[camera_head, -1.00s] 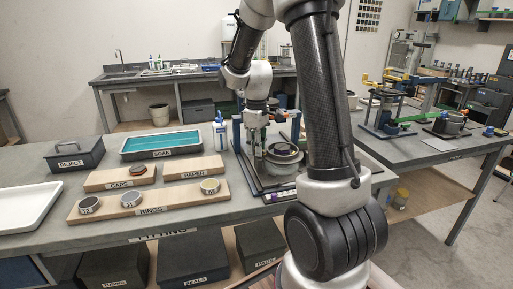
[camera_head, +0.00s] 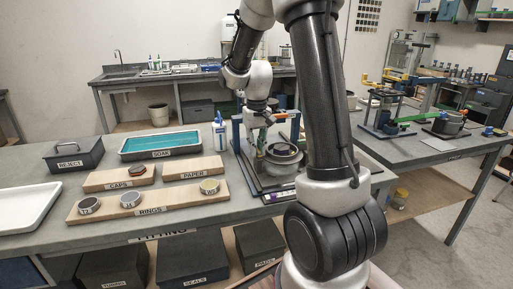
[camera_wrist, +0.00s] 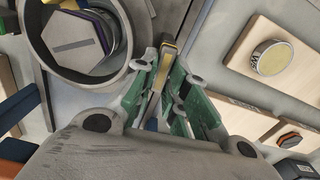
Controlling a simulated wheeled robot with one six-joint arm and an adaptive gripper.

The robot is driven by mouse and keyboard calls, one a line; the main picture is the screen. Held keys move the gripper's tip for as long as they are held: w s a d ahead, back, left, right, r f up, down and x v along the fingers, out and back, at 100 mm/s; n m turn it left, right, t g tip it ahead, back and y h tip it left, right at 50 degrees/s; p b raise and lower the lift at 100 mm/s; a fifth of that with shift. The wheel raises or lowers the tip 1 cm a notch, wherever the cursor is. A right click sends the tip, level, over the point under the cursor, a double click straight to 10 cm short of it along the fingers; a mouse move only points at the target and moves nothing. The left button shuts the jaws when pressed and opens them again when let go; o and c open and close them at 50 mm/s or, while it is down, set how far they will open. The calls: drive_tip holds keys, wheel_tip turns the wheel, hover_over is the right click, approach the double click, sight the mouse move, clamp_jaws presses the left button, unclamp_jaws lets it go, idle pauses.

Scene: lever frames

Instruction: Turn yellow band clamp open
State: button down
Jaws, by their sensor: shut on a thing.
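My gripper (camera_wrist: 160,85) has green-sided fingers closed around a narrow yellow-topped lever (camera_wrist: 168,52) in the wrist view. The lever stands beside a round grey metal vessel (camera_wrist: 50,60), just right of its rim. Inside the vessel is a grey hexagonal piece with a slot. In the head view my gripper (camera_head: 259,148) is at the left side of the vessel (camera_head: 285,153), within the blue-posted fixture (camera_head: 237,135). The lever is too small and covered to make out there. The rest of the clamp band is hidden.
A white and blue bottle (camera_head: 219,133) stands left of the fixture. Wooden boards with rings (camera_head: 160,206) and caps, a teal-filled tray (camera_head: 160,142) and a reject box (camera_head: 75,155) lie farther left. A second bench stands right.

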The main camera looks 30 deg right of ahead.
drive_tip(key=shift+m, duration=0.5)
drive_tip(key=c, duration=1.7)
unclamp_jaws()
wheel_tip(320, 180, up, 12)
drive_tip(key=shift+r, duration=0.1)
